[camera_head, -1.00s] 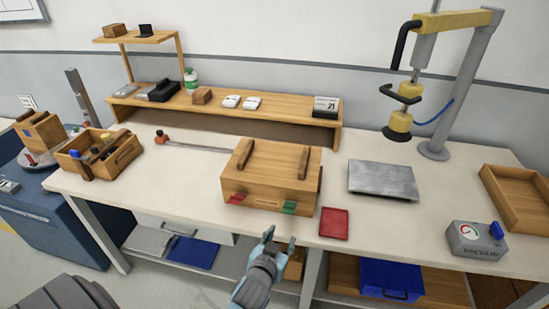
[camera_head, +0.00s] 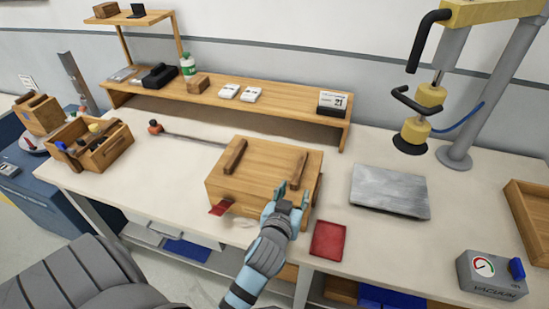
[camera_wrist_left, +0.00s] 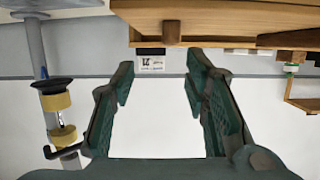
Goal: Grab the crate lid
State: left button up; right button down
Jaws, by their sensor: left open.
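The wooden crate (camera_head: 238,205) stands on the white bench. Its lid (camera_head: 258,163) is on top, with a left handle bar (camera_head: 236,155) and a right handle bar (camera_head: 298,170). My left gripper (camera_head: 291,194) is open at the crate's front right corner, just in front of the right bar's near end. It hides part of the crate's front. In the left wrist view, which is upside down, the open fingers (camera_wrist_left: 171,72) have nothing between them. The lid (camera_wrist_left: 215,15) shows along the top, with a bar end (camera_wrist_left: 171,32). My right gripper is out of view.
A red tray (camera_head: 328,239) lies right of the crate, and a grey metal plate (camera_head: 389,189) beyond it. A vacuum lifter (camera_head: 425,115) stands at the back right. A vacuum box (camera_head: 492,272) is at front right. A tool box (camera_head: 92,145) is at left, a shelf (camera_head: 235,105) behind.

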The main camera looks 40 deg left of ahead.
pick_arm(q)
send_near(299, 168)
jog(key=shift+w+a+f, duration=0.1)
jog(key=shift+w+f, duration=0.2)
jog(key=shift+w, duration=0.3)
jog(key=shift+w+f, duration=0.35)
jog(key=shift+w, duration=0.2)
jog(key=x, duration=0.7)
jog(key=shift+a+r+b, duration=0.2)
jog(key=shift+a+b, duration=0.05)
jog(key=shift+b, duration=0.05)
jog(key=shift+s+r, duration=0.1)
jog(key=shift+c, duration=0.6)
grip_shut()
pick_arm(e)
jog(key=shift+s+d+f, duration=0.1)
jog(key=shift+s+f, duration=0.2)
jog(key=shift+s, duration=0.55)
